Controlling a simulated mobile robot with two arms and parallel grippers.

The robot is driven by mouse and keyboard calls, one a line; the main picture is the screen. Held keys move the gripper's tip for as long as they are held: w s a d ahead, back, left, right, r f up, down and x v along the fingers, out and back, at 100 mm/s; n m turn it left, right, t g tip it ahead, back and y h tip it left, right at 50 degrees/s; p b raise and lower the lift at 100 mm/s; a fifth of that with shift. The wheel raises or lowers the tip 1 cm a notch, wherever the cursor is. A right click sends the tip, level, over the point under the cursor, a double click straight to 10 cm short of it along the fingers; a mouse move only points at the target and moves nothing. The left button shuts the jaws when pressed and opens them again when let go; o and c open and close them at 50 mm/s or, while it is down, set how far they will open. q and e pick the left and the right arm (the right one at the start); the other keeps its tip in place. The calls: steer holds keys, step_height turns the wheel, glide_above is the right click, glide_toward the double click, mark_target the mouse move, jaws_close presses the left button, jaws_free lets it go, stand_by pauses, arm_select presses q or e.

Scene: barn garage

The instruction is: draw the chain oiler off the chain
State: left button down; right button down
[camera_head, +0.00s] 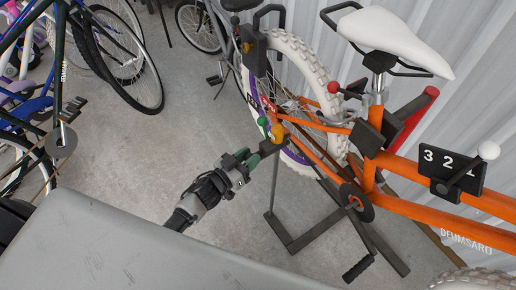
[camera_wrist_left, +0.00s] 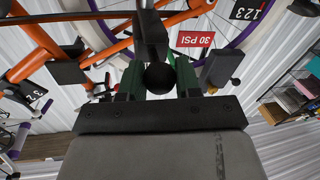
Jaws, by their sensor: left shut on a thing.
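My left gripper (camera_head: 264,150) reaches from the lower left to the rear-wheel hub area of the orange bike (camera_head: 420,208). In the left wrist view its two green fingers (camera_wrist_left: 159,82) are shut around a dark piece with a round black knob (camera_wrist_left: 159,77), which I take to be the chain oiler. A black block (camera_wrist_left: 151,36) shows just beyond the knob. In the head view the fingers hide most of the held piece. The chain itself is too small to make out, so I cannot tell whether the oiler touches it. My right gripper is not in view.
Green (camera_head: 262,121) and yellow-orange (camera_head: 277,132) knobs sit close to my left gripper. A dark stand (camera_head: 290,235) supports the bike. A grey surface (camera_head: 110,245) fills the lower left. Other bikes (camera_head: 125,60) stand at the left; the concrete floor between is clear.

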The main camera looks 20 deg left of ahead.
arm_select(q)
steer(key=shift+v, duration=0.95)
steer(key=c, duration=0.8)
jaws_free()
steer(key=shift+a, duration=0.25)
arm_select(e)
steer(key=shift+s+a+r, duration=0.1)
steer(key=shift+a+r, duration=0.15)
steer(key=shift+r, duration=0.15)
arm_select(q)
steer(key=v, duration=1)
steer(key=shift+s+a, duration=0.15)
steer(key=shift+s, duration=0.25)
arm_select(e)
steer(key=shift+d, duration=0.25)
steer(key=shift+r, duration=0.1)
